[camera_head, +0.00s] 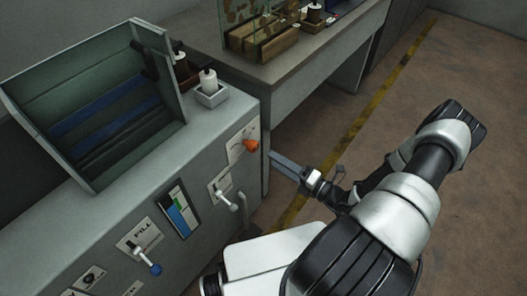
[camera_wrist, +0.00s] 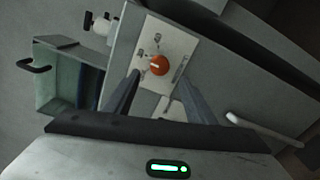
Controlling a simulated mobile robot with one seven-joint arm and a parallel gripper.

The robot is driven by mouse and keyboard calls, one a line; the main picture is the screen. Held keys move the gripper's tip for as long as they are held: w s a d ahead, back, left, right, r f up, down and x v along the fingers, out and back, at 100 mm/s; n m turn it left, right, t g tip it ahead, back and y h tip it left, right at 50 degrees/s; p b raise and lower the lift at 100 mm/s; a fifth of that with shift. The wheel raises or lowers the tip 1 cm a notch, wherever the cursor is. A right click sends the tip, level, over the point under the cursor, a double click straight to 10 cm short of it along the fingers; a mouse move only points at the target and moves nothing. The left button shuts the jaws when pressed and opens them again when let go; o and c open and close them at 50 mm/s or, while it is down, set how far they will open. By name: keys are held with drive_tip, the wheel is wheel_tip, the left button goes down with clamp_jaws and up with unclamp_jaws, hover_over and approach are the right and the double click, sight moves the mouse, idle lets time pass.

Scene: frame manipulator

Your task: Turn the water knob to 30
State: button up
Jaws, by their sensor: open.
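An orange round knob (camera_head: 250,145) sits on a white plate (camera_head: 240,140) at the upper right of the machine's front panel. The knob also shows in the wrist view (camera_wrist: 159,66), with a pale pointer line across its face. The plate's markings are too small to read. My gripper (camera_head: 273,160) is just right of the knob in the head view. In the wrist view my gripper (camera_wrist: 159,77) is open, with one finger on each side of the knob's line. The knob appears ahead of the fingertips, apart from them.
The front panel also carries a white-handled lever (camera_head: 228,200), a coloured gauge (camera_head: 178,208), a blue-tipped FILL lever (camera_head: 150,262) and a dark knob (camera_head: 90,278). A curved handle (camera_wrist: 262,128) sticks out below the knob. An open bin (camera_head: 105,100) stands on top. The floor at right is clear.

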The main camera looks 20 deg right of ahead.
drive_tip(key=v, duration=0.7)
drive_tip(key=shift+s, duration=0.1)
